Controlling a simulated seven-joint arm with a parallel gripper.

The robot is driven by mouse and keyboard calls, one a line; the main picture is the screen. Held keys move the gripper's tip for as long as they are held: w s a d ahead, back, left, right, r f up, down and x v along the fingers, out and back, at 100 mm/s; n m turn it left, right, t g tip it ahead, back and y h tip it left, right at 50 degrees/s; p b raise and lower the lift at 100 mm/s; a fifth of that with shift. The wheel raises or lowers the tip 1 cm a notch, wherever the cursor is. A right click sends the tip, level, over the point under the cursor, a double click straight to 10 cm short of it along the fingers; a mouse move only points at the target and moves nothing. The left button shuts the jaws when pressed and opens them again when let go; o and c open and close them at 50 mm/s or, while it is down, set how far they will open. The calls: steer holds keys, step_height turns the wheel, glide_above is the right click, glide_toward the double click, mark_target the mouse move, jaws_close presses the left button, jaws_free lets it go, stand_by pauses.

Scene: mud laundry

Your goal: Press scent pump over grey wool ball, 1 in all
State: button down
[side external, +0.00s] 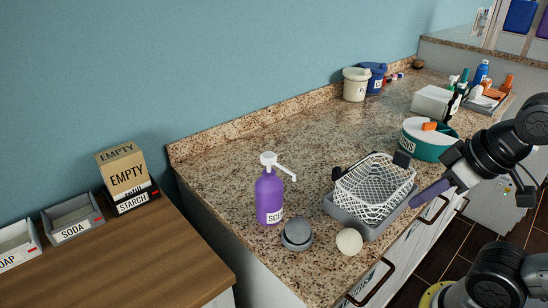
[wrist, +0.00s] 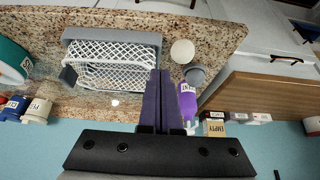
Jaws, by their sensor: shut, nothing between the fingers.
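The scent pump (side external: 269,200) is a purple bottle with a white pump head, standing upright on the counter. Its spout points right in the side view, and its tip appears above the grey wool ball (side external: 298,232), which seems to rest in a dark grey dish. In the wrist view the pump (wrist: 187,103) is partly hidden by my fingers, and the grey ball (wrist: 195,74) is beside it. My gripper (side external: 415,202) is shut and empty, to the right of the pump beyond the basket. Its closed fingers also show in the wrist view (wrist: 160,75).
A white wire basket (side external: 375,185) in a grey tray stands between my gripper and the pump. A white ball (side external: 349,241) sits near the counter's front edge. A green tub (side external: 428,150) is behind my gripper.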

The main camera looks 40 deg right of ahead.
stand_by(0.4)
step_height(320, 180, up, 13)
steer(key=n+t+y, duration=0.2)
steer(key=n+t, duration=0.1)
steer(key=n, duration=0.8)
glide_above(274, 156)
steer(key=shift+f, duration=4.4)
